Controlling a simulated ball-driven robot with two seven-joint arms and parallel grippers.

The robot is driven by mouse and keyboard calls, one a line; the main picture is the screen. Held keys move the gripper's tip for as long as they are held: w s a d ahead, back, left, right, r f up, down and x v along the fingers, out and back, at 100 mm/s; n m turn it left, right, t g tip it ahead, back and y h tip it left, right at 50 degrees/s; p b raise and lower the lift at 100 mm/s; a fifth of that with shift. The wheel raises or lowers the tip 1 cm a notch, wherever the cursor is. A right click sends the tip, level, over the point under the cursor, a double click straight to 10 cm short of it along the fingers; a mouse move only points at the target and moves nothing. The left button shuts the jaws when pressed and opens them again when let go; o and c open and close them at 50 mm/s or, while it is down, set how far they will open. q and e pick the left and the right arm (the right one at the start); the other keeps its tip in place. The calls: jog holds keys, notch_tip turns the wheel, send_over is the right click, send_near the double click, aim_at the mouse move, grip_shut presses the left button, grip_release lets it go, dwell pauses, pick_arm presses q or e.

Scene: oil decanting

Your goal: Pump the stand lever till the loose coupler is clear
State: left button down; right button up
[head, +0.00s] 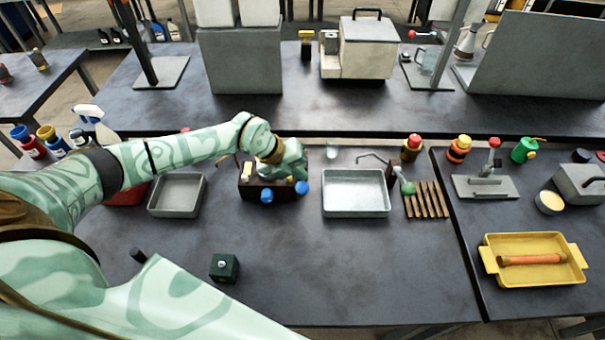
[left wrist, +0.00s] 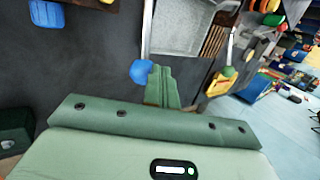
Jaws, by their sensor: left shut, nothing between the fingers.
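My left gripper (head: 293,168) is shut and empty, at the back of the near table. It is over a dark brown stand (head: 246,192) and hides much of it. Two blue knobs (head: 267,196) (head: 302,187) show at the stand's front and right side. In the left wrist view, the closed fingers (left wrist: 161,76) are close to one blue knob (left wrist: 140,72); I cannot tell if they touch. Another blue piece (left wrist: 46,14) is at the upper left. I cannot make out which part is the lever or the loose coupler. My right gripper is out of view.
A grey tray (head: 176,207) is left of the stand and a larger metal tray (head: 356,211) is right of it. Wooden slats (head: 428,214) lie farther right. A small dark green block (head: 224,267) stands nearer. The table's front middle is clear.

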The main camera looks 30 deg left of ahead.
aim_at(300, 185)
pick_arm(q)
jog(key=shift+s+d+f, duration=0.2)
jog(key=shift+s+f, duration=0.15)
jog(key=shift+f, duration=0.4)
jog(key=shift+s+d+f, duration=0.15)
jog(key=shift+s+f, duration=0.15)
jog(key=shift+f, duration=0.45)
dwell(1.2)
dwell(0.5)
notch_tip(300, 185, up, 6)
jog(key=w+a+p, duration=0.1)
jog(key=w+p, duration=0.1)
jog(key=p, duration=0.1)
jog(key=shift+w+a, duration=0.15)
jog(key=shift+w, duration=0.2)
dwell(0.5)
jog(key=r, duration=0.1)
jog(key=w+r+p, duration=0.1)
jog(key=r, duration=0.1)
jog(key=w+a+r+p, duration=0.1)
jog(key=shift+r, duration=0.25)
jog(key=shift+s, duration=0.1)
dwell(0.8)
